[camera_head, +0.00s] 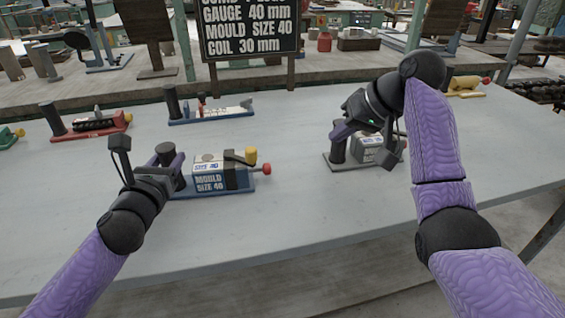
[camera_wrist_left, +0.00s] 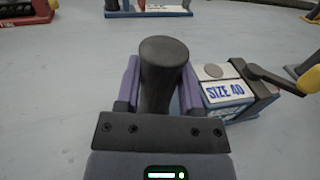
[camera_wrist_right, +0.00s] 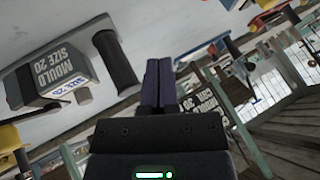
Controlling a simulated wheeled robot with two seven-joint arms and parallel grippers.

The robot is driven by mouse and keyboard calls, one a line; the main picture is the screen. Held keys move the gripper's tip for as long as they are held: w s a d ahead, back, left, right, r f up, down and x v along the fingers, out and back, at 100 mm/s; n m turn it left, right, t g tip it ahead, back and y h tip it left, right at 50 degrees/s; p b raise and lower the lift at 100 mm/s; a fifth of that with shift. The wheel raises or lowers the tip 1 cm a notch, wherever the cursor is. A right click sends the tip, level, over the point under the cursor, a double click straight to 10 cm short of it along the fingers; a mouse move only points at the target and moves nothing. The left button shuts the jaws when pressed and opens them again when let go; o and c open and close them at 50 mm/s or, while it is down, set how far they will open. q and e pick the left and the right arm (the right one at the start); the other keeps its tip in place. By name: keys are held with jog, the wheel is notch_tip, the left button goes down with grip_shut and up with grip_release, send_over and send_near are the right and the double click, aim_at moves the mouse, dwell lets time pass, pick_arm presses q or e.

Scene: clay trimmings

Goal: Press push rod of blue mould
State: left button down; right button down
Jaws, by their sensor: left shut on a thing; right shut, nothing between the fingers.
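The blue mould (camera_head: 222,178), marked MOULD SIZE 40, lies near the table's middle left; it also shows in the left wrist view (camera_wrist_left: 232,95). A yellow-topped lever (camera_head: 251,156) and a red-knobbed rod (camera_head: 266,169) are at its right end. My left gripper (camera_head: 170,168) is shut on the dark upright post (camera_wrist_left: 164,70) at its left end, one finger on each side. My right gripper (camera_wrist_right: 158,80) is shut and empty, beside the dark post (camera_wrist_right: 116,58) of a grey mould (camera_wrist_right: 58,75) marked MOULD SIZE 20. In the head view my right arm partly hides that grey mould.
A red mould (camera_head: 90,124) and another blue-based mould (camera_head: 212,110) stand further back, with a yellow one (camera_head: 465,86) at the far right. A black sign (camera_head: 250,28) stands behind the table (camera_head: 290,215). The table's front is clear.

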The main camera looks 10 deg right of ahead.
aim_at(267, 169)
pick_arm(q)
jog(key=shift+f, duration=0.2)
pick_arm(e)
jog(key=shift+s+a+n+g, duration=0.25)
jog(key=shift+a+n+g, duration=0.15)
jog(key=shift+a, duration=0.35)
jog(key=shift+f, duration=0.15)
pick_arm(q)
jog(key=shift+a, duration=0.1)
pick_arm(e)
jog(key=x, duration=0.9)
jog(key=shift+w+a+f, duration=0.1)
jog(key=shift+a, duration=0.15)
jog(key=a, duration=0.3)
jog(key=shift+w+a+f, duration=0.2)
jog(key=shift+w, duration=0.05)
jog(key=shift+a, duration=0.35)
